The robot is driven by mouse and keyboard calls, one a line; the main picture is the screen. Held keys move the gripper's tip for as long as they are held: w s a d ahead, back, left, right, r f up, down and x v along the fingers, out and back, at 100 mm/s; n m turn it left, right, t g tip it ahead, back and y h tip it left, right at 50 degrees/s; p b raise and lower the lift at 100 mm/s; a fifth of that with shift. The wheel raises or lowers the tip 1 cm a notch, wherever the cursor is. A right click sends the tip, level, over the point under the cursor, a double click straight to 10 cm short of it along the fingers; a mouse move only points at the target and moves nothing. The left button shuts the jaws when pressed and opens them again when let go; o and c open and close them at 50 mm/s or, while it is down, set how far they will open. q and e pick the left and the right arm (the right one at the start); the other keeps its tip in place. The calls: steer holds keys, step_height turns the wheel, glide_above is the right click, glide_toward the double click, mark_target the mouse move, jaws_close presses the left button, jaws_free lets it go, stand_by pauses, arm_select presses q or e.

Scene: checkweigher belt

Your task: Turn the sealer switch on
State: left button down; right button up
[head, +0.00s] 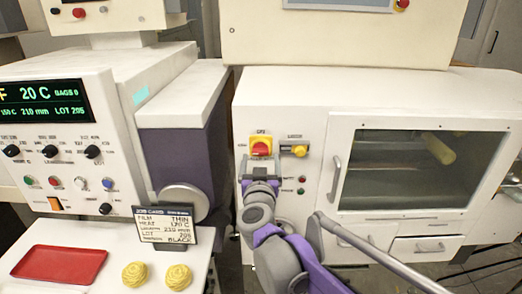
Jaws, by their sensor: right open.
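The machine on the left has a control panel (50,140) with black knobs, coloured buttons and a small orange rocker switch (55,204) at its lower edge. Its display (43,101) reads "20 C", "BAGS 0" and "LOT 205", with a cut-off "F" at the left. On the white cabinet at right, a red rotary switch on a yellow plate (261,147) sits beside a yellow knob (299,151). Labels are too small to tell which is the sealer switch. My right gripper (261,170) is open just below the red switch; contact cannot be told. My left gripper is not in view.
A job card (165,228) stands on the white table, near a red tray (60,264) and two yellow bundles (135,274). The cabinet has a windowed door with a handle (335,178). A purple-sided machine block (178,150) stands left of my arm.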

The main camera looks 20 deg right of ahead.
mark_target(261, 154)
steer(key=x, duration=0.4)
steer(key=shift+w+p, duration=0.4)
steer(key=shift+w, duration=0.05)
steer(key=c, duration=1.4)
